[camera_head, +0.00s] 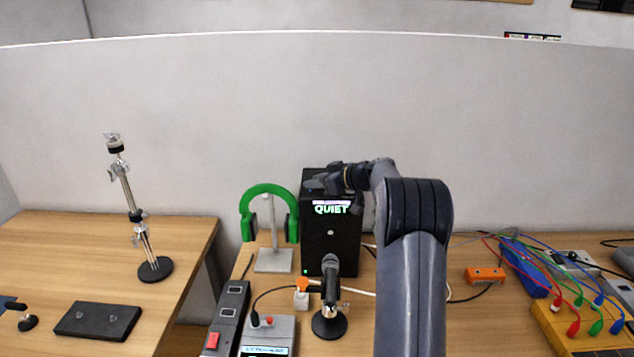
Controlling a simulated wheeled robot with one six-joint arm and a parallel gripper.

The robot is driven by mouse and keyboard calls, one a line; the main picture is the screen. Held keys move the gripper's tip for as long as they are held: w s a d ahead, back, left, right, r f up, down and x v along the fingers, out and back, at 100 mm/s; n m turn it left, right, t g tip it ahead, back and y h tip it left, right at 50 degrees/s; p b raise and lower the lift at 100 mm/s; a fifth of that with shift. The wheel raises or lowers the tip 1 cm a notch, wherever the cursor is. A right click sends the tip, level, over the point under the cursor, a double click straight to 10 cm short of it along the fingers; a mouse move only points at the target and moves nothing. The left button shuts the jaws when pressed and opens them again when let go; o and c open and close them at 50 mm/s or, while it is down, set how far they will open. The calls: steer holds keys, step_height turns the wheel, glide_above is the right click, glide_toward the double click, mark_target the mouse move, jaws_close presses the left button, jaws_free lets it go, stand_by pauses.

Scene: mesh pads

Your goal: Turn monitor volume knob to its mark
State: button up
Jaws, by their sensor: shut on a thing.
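The monitor is a black upright speaker box (318,235) standing behind the microphone. A lit purple and white label on its front reads "QUIET", and a small green light shows near its base. My gripper (318,184) is at the top of the box, reaching in from the right, with its fingers pointing left. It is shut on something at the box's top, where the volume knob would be. The knob and its mark are hidden by the fingers or too small to make out.
A microphone on a round stand (329,323) is in front of the box. Green headphones (268,192) hang on a stand close to its left. Switch boxes and cables lie at the front. A yellow patch box (560,325) with several cables is at right. A grey partition (300,100) stands behind.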

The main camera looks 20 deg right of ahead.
steer(key=shift+f+m+t+h+b, duration=0.3)
steer(key=shift+h+b, duration=0.2)
steer(key=shift+b, duration=1.6)
steer(key=shift+m+b, duration=0.3)
steer(key=shift+b, duration=0.6)
steer(key=shift+r+h+b, duration=0.25)
steer(key=shift+h+b, duration=0.05)
steer(key=shift+b, duration=0.15)
steer(key=shift+t, duration=0.3)
steer(key=o, duration=1)
steer(key=shift+c, duration=0.2)
steer(key=b+v, duration=0.2)
steer(key=v, duration=0.8)
steer(key=shift+s+d+r+b, duration=0.2)
steer(key=shift+s+r+b, duration=0.05)
steer(key=shift+s+b, duration=0.05)
